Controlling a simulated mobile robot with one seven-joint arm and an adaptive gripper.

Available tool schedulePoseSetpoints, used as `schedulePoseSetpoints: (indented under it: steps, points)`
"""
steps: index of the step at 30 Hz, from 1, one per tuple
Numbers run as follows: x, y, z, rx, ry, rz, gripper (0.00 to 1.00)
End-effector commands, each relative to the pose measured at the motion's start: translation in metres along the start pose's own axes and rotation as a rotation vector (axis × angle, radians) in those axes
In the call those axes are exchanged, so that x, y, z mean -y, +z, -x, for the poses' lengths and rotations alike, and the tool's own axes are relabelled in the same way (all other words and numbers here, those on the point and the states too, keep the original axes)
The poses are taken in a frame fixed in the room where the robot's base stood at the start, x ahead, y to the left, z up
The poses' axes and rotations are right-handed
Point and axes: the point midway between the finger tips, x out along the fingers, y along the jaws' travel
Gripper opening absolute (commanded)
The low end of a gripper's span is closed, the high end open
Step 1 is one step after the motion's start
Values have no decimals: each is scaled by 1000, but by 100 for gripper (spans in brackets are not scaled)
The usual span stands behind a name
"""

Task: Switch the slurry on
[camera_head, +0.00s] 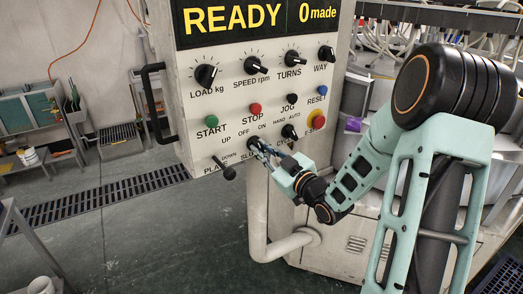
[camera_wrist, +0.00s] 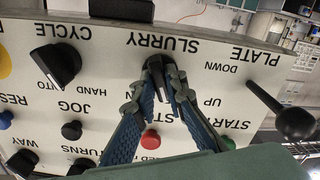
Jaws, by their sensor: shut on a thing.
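The slurry switch (camera_wrist: 157,68) is a black knob on the white control panel (camera_head: 186,122), below its OFF and ON marks. In the wrist view the panel is upside down, and the knob sits between my two fingertips beside the SLURRY label. My gripper (camera_head: 261,150) reaches the panel's lower edge from the right and is shut on the knob; its fingers also show in the wrist view (camera_wrist: 165,88). The fingers cover much of the knob, so I cannot tell which mark it points to. The display (camera_head: 245,17) reads READY and 0 made.
The cycle knob (camera_head: 289,132) is close to the right of my gripper, and the plate lever (camera_head: 222,166) sticks out to its left. Green start (camera_head: 211,121), red stop (camera_head: 255,108) and other buttons lie above. A pale pipe (camera_head: 258,225) stands below the panel.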

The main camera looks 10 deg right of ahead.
Motion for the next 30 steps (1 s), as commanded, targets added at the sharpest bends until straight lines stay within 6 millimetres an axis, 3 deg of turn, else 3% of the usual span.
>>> schedulePoseSetpoints:
  steps: [21, 30]
  points:
    - [0, 0, 0, 2, 0, -643, 0]
    - [0, 0, 0, 3, 1, -836, 0]
